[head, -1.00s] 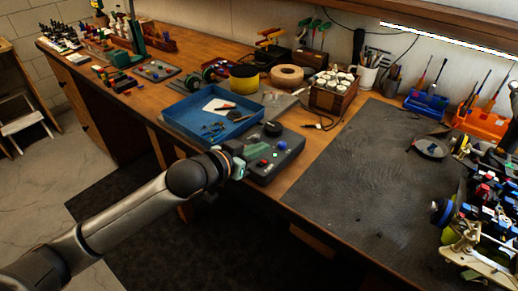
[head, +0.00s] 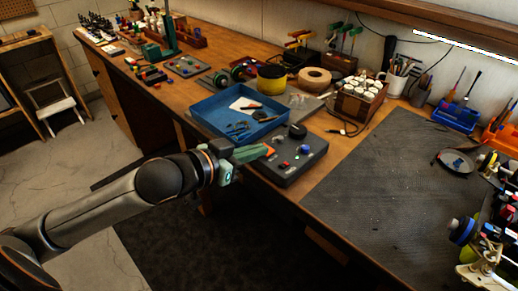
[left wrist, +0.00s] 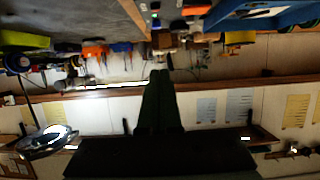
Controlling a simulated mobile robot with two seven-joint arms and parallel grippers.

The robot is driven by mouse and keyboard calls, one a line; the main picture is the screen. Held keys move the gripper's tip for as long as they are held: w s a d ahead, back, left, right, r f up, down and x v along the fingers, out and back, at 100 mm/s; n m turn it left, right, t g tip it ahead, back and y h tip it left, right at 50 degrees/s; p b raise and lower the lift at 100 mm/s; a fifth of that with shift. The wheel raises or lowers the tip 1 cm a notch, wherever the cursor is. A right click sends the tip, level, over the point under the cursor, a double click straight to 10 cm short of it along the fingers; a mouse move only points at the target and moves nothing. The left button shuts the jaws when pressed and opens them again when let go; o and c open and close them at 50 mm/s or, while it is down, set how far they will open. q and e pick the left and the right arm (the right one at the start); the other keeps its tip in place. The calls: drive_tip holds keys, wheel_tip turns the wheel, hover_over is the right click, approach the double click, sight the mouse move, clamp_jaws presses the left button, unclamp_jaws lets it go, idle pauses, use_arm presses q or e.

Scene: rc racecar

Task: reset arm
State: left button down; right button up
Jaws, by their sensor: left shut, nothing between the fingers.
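My left gripper (head: 257,153) is at the front edge of the workbench, beside the dark control box (head: 292,165). Its green fingers are together and empty. They also show in the left wrist view (left wrist: 160,80), shut and pointing up in the picture. In the head view my left arm comes in from the lower left. My right gripper does not show in either view.
A blue tray (head: 205,108) with small parts lies behind the gripper. A dark mat (head: 385,190) covers the bench to the right, mostly clear. A racecar (head: 490,240) stands at the right edge. A wooden box of white-capped jars (head: 357,100) stands at the back.

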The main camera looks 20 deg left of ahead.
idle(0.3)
use_arm(q)
drive_tip(key=s+f+n+g+y, duration=0.1)
drive_tip(key=s+f, duration=0.2)
drive_tip(key=f, duration=1.4)
drive_tip(key=s+d+f+n+g+y, duration=0.1)
drive_tip(key=s+d+f+g, duration=0.1)
drive_tip(key=s+f, duration=1.2)
drive_tip(key=shift+d+f+g+p, duration=0.3)
drive_tip(key=shift+d+f+g, duration=0.1)
drive_tip(key=shift+d+f, duration=0.45)
drive_tip(key=shift+w+f, duration=0.1)
drive_tip(key=shift+w, duration=0.05)
